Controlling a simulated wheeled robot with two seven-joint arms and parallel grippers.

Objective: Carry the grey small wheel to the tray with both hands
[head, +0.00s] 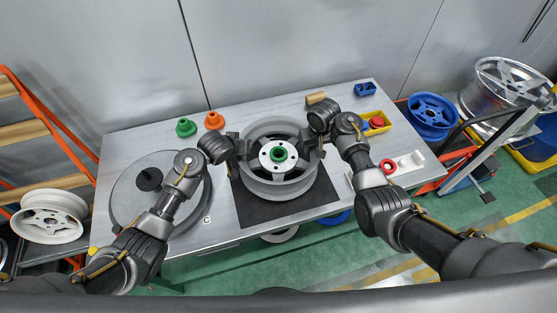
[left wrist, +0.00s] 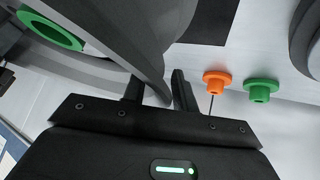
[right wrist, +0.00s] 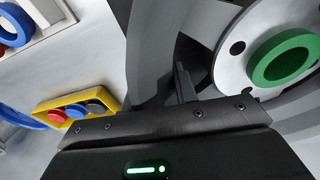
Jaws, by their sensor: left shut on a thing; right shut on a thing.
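The grey small wheel (head: 262,182) is at the middle of the table, over a black mat, with a green ring (head: 279,154) at its hub. My left gripper (head: 238,147) is shut on its left rim, and my right gripper (head: 316,143) is shut on its right rim. In the left wrist view the rim (left wrist: 125,35) passes between the fingers. In the right wrist view the wheel's rim (right wrist: 150,50) rises at the fingers, with the green ring (right wrist: 283,60) to the right. I cannot tell whether the wheel touches the mat. A small white tray (head: 410,163) lies at the table's right.
The black mat (head: 290,213) lies under the wheel. A round grey disc (head: 130,200) is at the left. Green (head: 186,127) and orange (head: 213,120) flanged pieces stand behind. A yellow box (head: 386,121) with coloured parts and a red ring (head: 389,166) are at the right.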

